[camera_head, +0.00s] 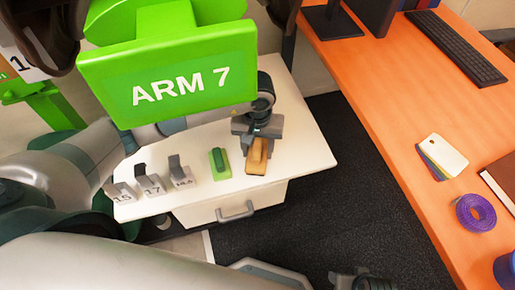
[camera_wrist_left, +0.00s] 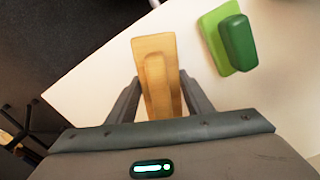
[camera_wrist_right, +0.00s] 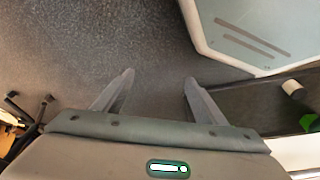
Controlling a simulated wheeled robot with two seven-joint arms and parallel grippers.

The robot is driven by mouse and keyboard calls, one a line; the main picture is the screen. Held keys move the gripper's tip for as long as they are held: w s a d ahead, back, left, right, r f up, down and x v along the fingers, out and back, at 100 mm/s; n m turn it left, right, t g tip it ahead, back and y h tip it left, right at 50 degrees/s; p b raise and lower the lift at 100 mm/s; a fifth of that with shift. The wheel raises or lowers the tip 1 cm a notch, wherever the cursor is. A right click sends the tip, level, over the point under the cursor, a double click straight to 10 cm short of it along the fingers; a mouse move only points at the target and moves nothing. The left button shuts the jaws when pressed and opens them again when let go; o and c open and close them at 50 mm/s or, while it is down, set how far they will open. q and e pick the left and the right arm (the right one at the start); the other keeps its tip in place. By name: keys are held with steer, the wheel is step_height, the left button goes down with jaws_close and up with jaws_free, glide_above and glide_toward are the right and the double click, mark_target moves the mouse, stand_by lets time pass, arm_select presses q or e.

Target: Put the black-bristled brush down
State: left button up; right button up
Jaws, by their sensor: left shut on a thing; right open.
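A brush with a tan wooden back and grip (camera_head: 257,157) is at the right part of the white cabinet top (camera_head: 300,150). Its bristles are hidden under it in every view. My left gripper (camera_head: 258,135) is shut on the wooden brush, which also shows between its fingers in the left wrist view (camera_wrist_left: 154,60). I cannot tell whether the brush touches the cabinet top. My right gripper (camera_wrist_right: 158,80) is open and empty above the dark floor, away from the cabinet.
A green block-like tool (camera_head: 220,163) lies just left of the brush. A green "ARM 7" sign (camera_head: 170,75) hides the cabinet's back. Bare top lies right of the brush. An orange desk (camera_head: 385,120) is across a gap.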

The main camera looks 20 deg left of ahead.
arm_select(q)
steer(key=shift+f, duration=0.1)
steer(key=o, duration=1.3)
steer(key=shift+c, duration=0.2)
arm_select(e)
steer(key=shift+s+r, duration=0.45)
steer(key=shift+r, duration=0.1)
steer(key=shift+w, duration=0.35)
